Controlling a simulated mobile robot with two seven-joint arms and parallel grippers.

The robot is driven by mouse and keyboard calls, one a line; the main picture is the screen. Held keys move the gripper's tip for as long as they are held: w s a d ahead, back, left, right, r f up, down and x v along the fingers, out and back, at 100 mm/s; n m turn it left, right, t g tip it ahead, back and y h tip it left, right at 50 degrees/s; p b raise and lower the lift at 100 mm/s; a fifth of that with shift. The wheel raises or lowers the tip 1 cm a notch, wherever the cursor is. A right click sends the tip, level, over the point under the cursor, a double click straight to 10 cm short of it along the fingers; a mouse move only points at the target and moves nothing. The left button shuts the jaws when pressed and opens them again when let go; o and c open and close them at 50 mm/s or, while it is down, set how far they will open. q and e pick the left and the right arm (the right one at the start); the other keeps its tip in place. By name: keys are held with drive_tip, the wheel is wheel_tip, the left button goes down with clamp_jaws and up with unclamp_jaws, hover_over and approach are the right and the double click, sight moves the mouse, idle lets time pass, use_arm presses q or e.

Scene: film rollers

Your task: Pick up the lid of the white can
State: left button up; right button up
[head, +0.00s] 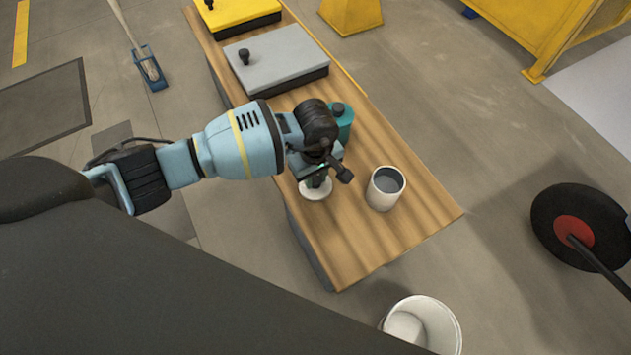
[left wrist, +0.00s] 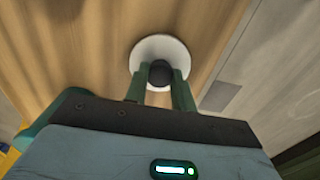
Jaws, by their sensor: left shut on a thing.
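The white can (head: 385,190) stands upright and open on the wooden table (head: 400,238), with a grey inside showing. Its round white lid (head: 314,193) is left of the can, under my left gripper (head: 318,180). In the left wrist view the lid (left wrist: 150,48) shows as a white disc with a dark round knob (left wrist: 161,73). The fingers of my left gripper (left wrist: 160,80) are shut on the knob from both sides. I cannot tell whether the lid touches the table. My right gripper is not in view.
A teal can (head: 342,118) stands just behind my left gripper. A grey-lidded box (head: 275,58) and a yellow-lidded box (head: 235,12) stand farther back on the table. A white bucket (head: 440,318) is on the floor past the table's front end. A black wheel with a red hub (head: 573,230) is at right.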

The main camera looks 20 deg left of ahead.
sight(316, 179)
use_arm(q)
drive_tip(key=shift+r, duration=0.15)
drive_tip(key=shift+r, duration=0.6)
wheel_tip(316, 179, up, 2)
drive_tip(key=shift+r+p, duration=0.2)
drive_tip(key=shift+p, duration=0.4)
drive_tip(key=s+d+r+p, duration=0.1)
drive_tip(key=s+p, duration=0.2)
drive_tip(key=s, duration=1.3)
drive_tip(key=shift+d, duration=0.2)
